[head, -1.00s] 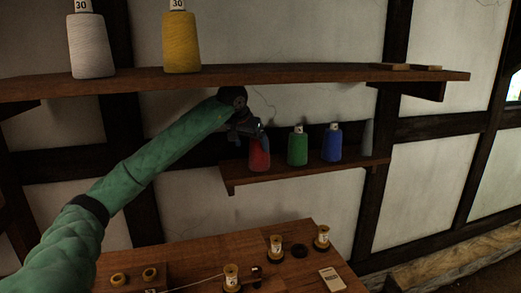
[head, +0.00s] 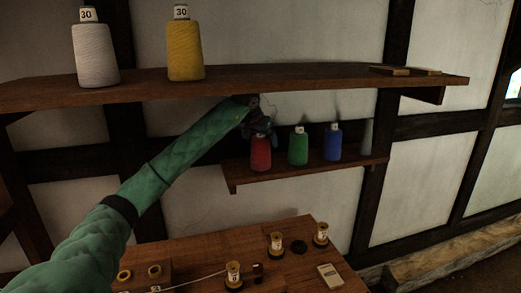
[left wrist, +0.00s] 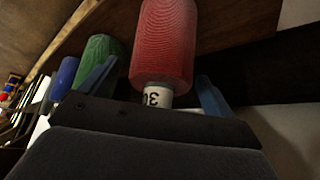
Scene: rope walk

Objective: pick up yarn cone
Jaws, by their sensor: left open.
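A red yarn cone (head: 260,155) stands on the lower shelf (head: 305,170), at the left of a row with a green cone (head: 298,150) and a blue cone (head: 333,145). My left gripper (head: 261,132) is open at the top of the red cone and hides its tip. In the left wrist view the red cone (left wrist: 166,45) appears upside down, its white label tip between the two blue fingers of my left gripper (left wrist: 155,88). The fingers stand apart on either side, with a visible gap on the left one's side. My right gripper is not in view.
The upper shelf (head: 330,75) runs just above my left forearm and carries a white cone (head: 95,55) and a yellow cone (head: 185,50). A grey cone (head: 367,138) stands at the lower shelf's right end. Below, a wooden table (head: 205,252) holds several small spools.

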